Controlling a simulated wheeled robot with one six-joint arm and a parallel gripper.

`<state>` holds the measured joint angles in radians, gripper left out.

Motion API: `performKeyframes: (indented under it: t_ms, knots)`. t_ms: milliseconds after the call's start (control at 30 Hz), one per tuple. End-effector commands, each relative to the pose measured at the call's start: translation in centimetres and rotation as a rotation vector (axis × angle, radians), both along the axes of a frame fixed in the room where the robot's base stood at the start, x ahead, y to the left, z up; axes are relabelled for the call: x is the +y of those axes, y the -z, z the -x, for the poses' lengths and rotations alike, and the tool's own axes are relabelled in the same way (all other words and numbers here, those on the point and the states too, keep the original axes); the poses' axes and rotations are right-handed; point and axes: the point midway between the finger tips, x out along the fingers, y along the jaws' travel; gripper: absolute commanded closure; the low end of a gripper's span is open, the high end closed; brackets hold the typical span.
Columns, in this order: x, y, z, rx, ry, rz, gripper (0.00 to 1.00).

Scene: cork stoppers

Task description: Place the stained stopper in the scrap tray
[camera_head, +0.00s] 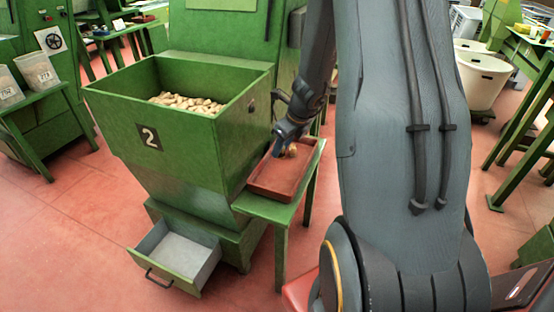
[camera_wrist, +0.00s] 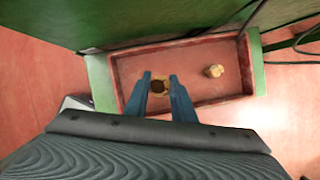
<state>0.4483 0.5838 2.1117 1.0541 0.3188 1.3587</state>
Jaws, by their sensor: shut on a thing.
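The scrap tray is a shallow red-brown tray (camera_head: 272,190) on a green side stand beside the hopper; it also shows in the wrist view (camera_wrist: 125,66). My gripper (camera_wrist: 162,84) has its blue fingers shut on a stopper (camera_wrist: 159,87) with a dark, stained-looking end. In the head view my gripper (camera_head: 284,147) is over the far part of the tray. I cannot tell whether the held stopper touches the tray floor. A second, pale stopper (camera_wrist: 214,71) lies in the tray to the right of my fingers.
A green hopper (camera_head: 180,125) marked 2 stands left of the tray, with a heap of corks (camera_head: 187,103) inside. An open, empty drawer (camera_head: 180,255) juts out below it. A dark cable (camera_wrist: 255,20) hangs near the tray's right end.

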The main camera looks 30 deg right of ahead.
Motion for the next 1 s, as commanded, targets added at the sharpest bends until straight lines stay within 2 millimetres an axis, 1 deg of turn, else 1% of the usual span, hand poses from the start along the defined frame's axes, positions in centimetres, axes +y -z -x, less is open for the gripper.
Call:
performKeyframes:
  t_ms: [233,300,467,600,700,800,1000]
  knots:
    - [0.6,4.6,-0.1,0.004,-0.008,-0.002,0.98]
    - [0.6,5.4,-0.1,0.004,-0.009,-0.002,0.98]
    - [0.5,6.6,-0.1,0.003,-0.007,-0.002,0.98]
    - [0.4,8.6,-0.1,0.004,-0.005,-0.001,0.98]
    - [0.3,9.7,0.0,0.004,-0.005,-0.001,0.98]
    - [0.3,10.0,0.0,0.002,-0.006,0.0,0.98]
    - [0.2,9.8,0.0,0.001,-0.005,0.0,0.98]
